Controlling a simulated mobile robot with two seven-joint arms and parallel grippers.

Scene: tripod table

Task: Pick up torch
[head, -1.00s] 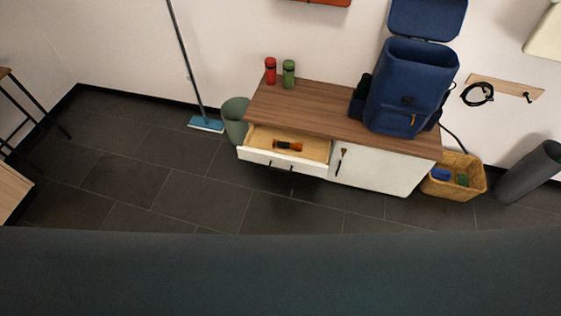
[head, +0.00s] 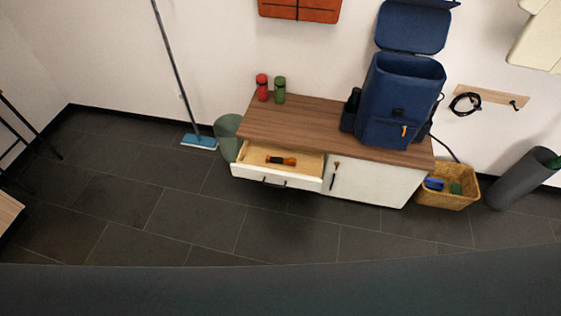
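The torch (head: 281,160) is orange and black and lies on its side in the open drawer (head: 275,173) of a white cabinet with a brown wood top. The drawer has a pale wooden inside and a white front with a dark handle. Neither of my grippers shows in the head view. Nothing covers the torch.
A blue backpack (head: 400,105), a red bottle (head: 262,87) and a green bottle (head: 279,90) stand on the cabinet top (head: 310,122). A bin (head: 228,137) and mop (head: 199,141) are left, a basket (head: 447,194) right. Dark floor (head: 210,225) in front is clear.

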